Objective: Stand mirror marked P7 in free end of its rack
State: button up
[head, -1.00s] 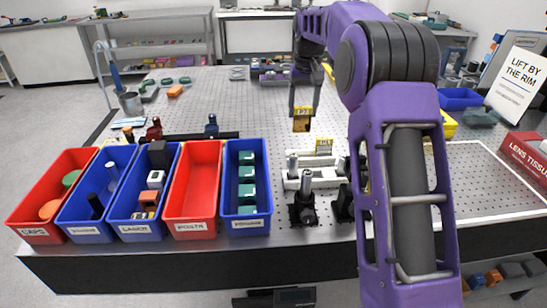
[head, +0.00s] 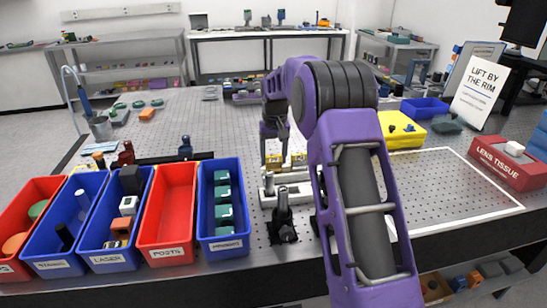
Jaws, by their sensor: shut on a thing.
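My gripper (head: 273,158) is shut on a small yellow-framed mirror (head: 274,163), held upright low at the rack. Its marking is too small to read now. A second yellow mirror (head: 299,159) stands close to its right. The white rack (head: 267,192) lies on the perforated bench top, just in front of and below the mirrors. My arm hides the rack's right part. I cannot tell whether the held mirror touches the rack.
A black post mount (head: 283,222) stands in front of the rack. Blue and red bins (head: 166,222) line the left front edge. A yellow bin (head: 402,130), a blue tray (head: 424,108) and a lens tissue box (head: 507,163) are at right. The white-outlined bench area (head: 450,190) is clear.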

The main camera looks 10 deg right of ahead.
jog(key=o, duration=1.4)
jog(key=shift+f, duration=0.1)
jog(key=r, duration=0.4)
jog(key=s+r, duration=0.1)
jog(key=r, duration=0.3)
jog(key=r+p, duration=0.1)
jog(key=r, duration=0.3)
jog(key=shift+s+r, duration=0.15)
jog(key=shift+s, duration=0.1)
